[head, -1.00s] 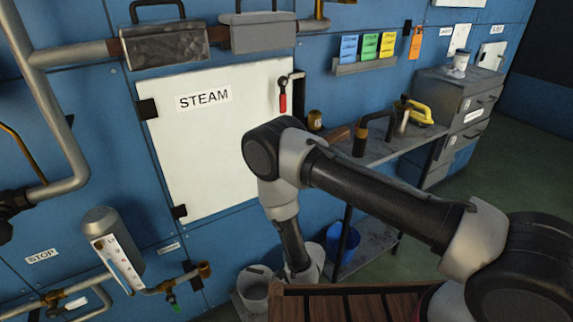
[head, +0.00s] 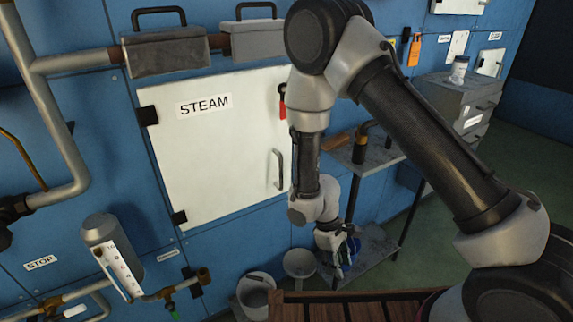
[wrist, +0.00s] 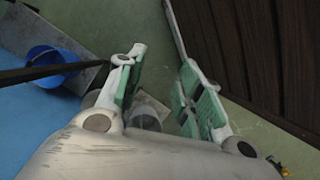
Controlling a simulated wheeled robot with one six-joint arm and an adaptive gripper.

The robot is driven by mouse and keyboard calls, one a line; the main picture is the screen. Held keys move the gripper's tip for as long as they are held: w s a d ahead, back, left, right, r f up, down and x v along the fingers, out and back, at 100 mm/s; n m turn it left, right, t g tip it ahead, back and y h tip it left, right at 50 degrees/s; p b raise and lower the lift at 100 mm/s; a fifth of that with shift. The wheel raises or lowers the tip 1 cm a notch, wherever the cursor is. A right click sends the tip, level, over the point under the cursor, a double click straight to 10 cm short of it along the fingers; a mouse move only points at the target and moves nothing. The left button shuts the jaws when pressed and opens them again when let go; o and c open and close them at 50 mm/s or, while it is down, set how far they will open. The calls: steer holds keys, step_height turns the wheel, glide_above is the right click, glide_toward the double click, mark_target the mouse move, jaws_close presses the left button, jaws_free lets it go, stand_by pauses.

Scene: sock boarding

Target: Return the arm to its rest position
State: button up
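My gripper (head: 345,262) hangs low at the end of my raised arm in the head view, in front of the shelf stand and above the slatted brown surface. In the wrist view its two green-padded fingers (wrist: 160,70) stand apart with an empty gap between them. Nothing is held. The floor and part of a grey container show between and beyond the fingers. My arm hides part of the shelf and the wall behind it.
A white STEAM door (head: 225,150) is on the blue wall. Two grey buckets (head: 255,290) stand low beside the shelf stand (head: 375,250). A blue bucket (wrist: 55,65) shows in the wrist view. A slatted brown surface (head: 330,308) is at the bottom. Open floor lies right.

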steer(key=s+d+r+m+y, duration=0.15)
steer(key=d+r, duration=0.35)
steer(key=r, duration=0.7)
steer(key=d+r+m+h, duration=0.1)
steer(key=d+r+m, duration=0.3)
steer(key=r, duration=0.8)
steer(key=s+d+r+m+t+y, duration=0.1)
steer(key=s+d+r+m+t, duration=0.1)
steer(key=d+r, duration=0.4)
steer(key=s+d+r+m+t+y, duration=0.1)
steer(key=s+d+r+m+t, duration=0.2)
steer(key=r, duration=1.1)
steer(key=s+d+t, duration=0.1)
steer(key=s+d, duration=0.2)
steer(key=s, duration=0.1)
steer(key=shift+d+r+t, duration=0.25)
steer(key=shift+d+t, duration=0.1)
steer(key=shift+t, duration=0.05)
steer(key=shift+a+y, duration=0.1)
steer(key=shift+y, duration=0.15)
